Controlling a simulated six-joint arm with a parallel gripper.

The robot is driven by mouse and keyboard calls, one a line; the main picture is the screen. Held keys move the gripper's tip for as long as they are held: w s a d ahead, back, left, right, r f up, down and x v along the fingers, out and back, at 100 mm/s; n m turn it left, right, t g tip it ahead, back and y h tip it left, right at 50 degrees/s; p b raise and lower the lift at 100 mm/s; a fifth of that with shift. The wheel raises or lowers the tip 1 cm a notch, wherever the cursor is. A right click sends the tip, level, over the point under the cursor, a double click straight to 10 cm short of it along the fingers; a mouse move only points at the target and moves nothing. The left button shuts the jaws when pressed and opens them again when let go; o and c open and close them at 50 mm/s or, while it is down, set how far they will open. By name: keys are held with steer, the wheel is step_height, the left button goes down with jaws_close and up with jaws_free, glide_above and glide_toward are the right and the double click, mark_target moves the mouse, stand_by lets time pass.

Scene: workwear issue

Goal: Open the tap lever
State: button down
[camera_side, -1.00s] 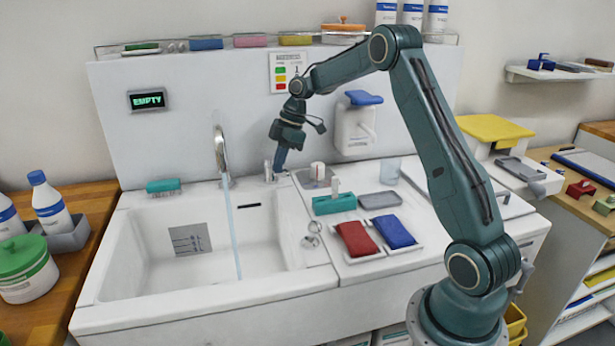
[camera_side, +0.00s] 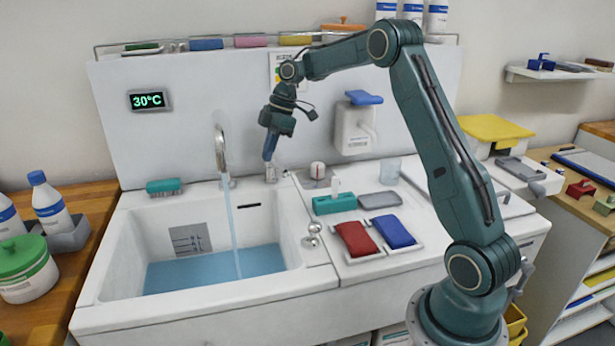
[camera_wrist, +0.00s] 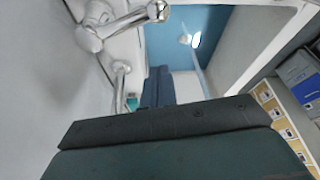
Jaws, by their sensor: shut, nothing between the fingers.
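The chrome tap lever (camera_side: 270,173) stands on the sink's back ledge, right of the curved spout (camera_side: 221,150). A stream of water (camera_side: 231,225) runs from the spout into the white basin (camera_side: 120,250), where blue water (camera_side: 190,270) covers the bottom. My gripper (camera_side: 269,158) points down, shut and empty, with its tips just above or at the lever; I cannot tell if they touch. In the wrist view, the shut blue fingers (camera_wrist: 158,78) are beside a chrome fitting with an arm (camera_wrist: 120,26).
The display (camera_side: 150,100) reads 30°C. A teal brush (camera_side: 163,187) lies on the left ledge. A soap dispenser (camera_side: 357,128) hangs behind. Red (camera_side: 356,239) and blue (camera_side: 393,231) cloths lie on the right.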

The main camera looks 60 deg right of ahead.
steer(key=v, duration=0.6)
steer(key=shift+d+r, duration=0.2)
steer(key=shift+r, duration=0.05)
steer(key=shift+r, duration=0.1)
steer(key=s+a+r+m+t+h, duration=0.1)
steer(key=s+a+r+m, duration=0.2)
steer(key=s+a+r, duration=0.4)
steer(key=s+a+r+m+t, duration=0.1)
steer(key=s+a+r+m, duration=0.15)
steer(key=s+a, duration=0.5)
steer(key=s+a+f+m+h, duration=0.1)
steer(key=s+a+f+m, duration=0.1)
steer(key=s, duration=0.7)
steer(key=s+a+f+m+t+h, duration=0.1)
steer(key=s+f+m, duration=0.3)
steer(key=s, duration=0.4)
steer(key=shift+s+a+f, duration=0.4)
steer(key=shift+a+f, duration=0.3)
